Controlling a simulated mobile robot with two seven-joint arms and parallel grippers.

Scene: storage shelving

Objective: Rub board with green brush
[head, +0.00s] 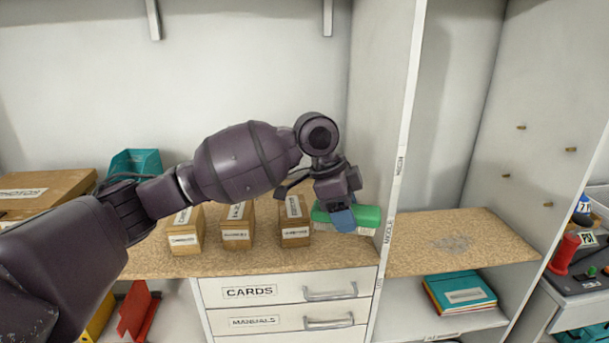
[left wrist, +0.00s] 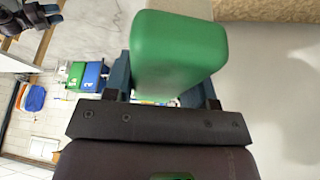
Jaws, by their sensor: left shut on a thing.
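The green brush (head: 369,215) has a green back over a pale lower part. It is in my left gripper (head: 342,217), beside the white upright divider at the right end of the middle bay. In the left wrist view the brush (left wrist: 178,55) sits between the two blue fingers of the left gripper (left wrist: 163,88), which are shut on it. The tan speckled board (head: 420,262) right of the divider has a grey smudge (head: 452,243) on it. The gripper hides part of the brush, and I cannot tell whether the brush touches the surface below.
The white divider (head: 397,150) stands between the brush and the smudged board. Several labelled cardboard boxes (head: 238,225) stand left of the brush. Pegs (head: 521,127) stick out of the right wall. A red bottle (head: 564,252) stands far right. The smudged board is otherwise clear.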

